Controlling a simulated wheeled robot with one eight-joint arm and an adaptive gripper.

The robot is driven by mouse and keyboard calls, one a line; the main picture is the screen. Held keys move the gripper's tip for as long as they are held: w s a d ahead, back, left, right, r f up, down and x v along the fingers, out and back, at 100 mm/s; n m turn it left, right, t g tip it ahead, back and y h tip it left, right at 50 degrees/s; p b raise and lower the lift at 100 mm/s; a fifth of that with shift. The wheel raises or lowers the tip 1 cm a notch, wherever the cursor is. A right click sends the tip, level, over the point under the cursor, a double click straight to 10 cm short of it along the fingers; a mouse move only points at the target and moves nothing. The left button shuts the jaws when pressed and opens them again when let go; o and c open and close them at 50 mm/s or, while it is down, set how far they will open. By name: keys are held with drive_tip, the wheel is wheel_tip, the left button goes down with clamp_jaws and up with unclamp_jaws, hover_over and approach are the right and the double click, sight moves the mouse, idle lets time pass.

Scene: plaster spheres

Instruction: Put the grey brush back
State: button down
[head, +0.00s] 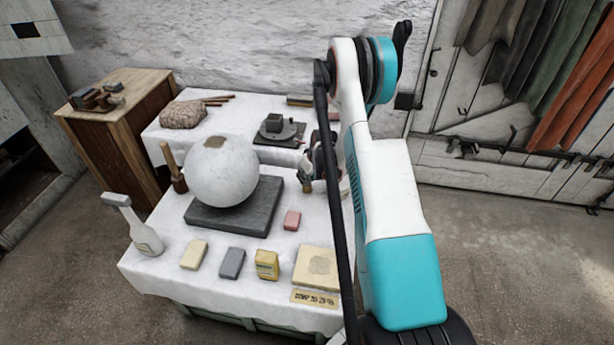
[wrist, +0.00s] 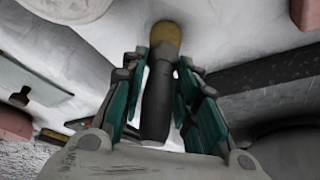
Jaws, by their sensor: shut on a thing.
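My gripper (wrist: 160,85) is shut on the grey brush (wrist: 156,105). In the wrist view the dark grey handle lies between the green-lined fingers, and its tan tip (wrist: 165,36) points away from the camera. In the head view my gripper (head: 308,172) is above the right side of the white-clothed front table (head: 250,268), partly hidden by my arm. The small brownish tip of the brush (head: 307,187) shows below it. I cannot tell whether the tip touches the cloth.
A white sphere (head: 221,171) rests on a dark slab (head: 232,212), left of my gripper. A pink block (head: 292,220), a grey block (head: 232,263) and a yellow block (head: 267,265) lie in front. A turntable (head: 279,133) stands behind.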

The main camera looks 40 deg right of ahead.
drive_tip(key=c, duration=1.2)
unclamp_jaws()
drive_tip(key=shift+c, duration=0.2)
drive_tip(key=shift+r, duration=0.1)
drive_tip(key=p+v, duration=0.4)
drive_tip(key=v, duration=0.8)
